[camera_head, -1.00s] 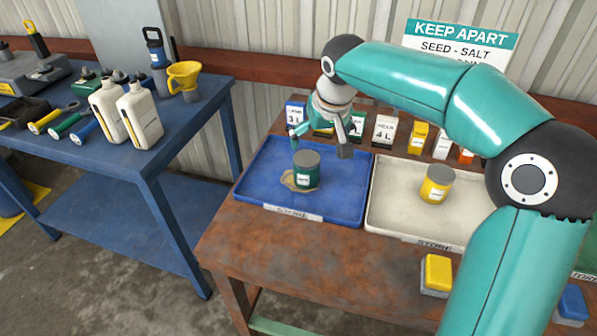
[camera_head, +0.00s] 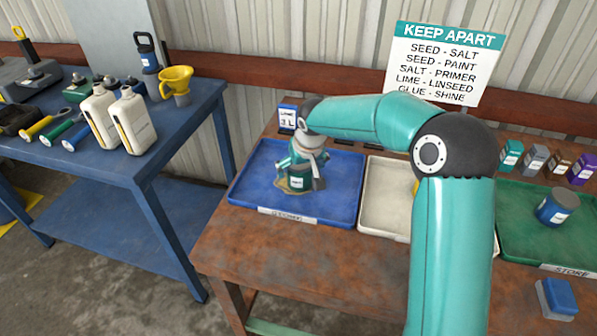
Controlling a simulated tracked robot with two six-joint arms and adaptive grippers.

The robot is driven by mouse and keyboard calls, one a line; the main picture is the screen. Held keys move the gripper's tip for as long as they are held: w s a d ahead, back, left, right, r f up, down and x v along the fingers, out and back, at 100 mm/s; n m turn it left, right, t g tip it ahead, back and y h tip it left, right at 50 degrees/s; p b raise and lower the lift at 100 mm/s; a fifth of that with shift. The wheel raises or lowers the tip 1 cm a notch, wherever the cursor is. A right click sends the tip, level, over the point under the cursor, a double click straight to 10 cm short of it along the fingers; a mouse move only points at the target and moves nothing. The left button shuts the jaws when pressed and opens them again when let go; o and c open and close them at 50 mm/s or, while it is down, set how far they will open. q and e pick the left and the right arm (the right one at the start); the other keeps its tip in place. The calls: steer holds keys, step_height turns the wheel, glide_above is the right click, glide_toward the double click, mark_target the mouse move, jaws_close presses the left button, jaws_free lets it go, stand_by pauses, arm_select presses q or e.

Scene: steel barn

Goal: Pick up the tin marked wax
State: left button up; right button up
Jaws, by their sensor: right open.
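A dark green tin (camera_head: 298,183) with a small white label stands in the blue tray (camera_head: 345,215) on the rusty bench. A tan patch lies around its base. The label is too small to read, so I cannot tell if it says wax. My right gripper (camera_head: 302,172) is over this tin with its fingers apart, one on each side. It hides the tin's top, and I cannot tell if the fingers touch it. A blue tin (camera_head: 556,208) with a grey lid stands in the green tray (camera_head: 520,235). My left gripper is not in view.
A pale tray (camera_head: 378,212) lies beside the blue one, mostly behind my right arm. A blue-topped block (camera_head: 557,298) sits at the front right.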

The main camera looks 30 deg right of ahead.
steer(key=shift+x, duration=1.45)
steer(key=shift+r, duration=0.1)
steer(key=c, duration=1.4)
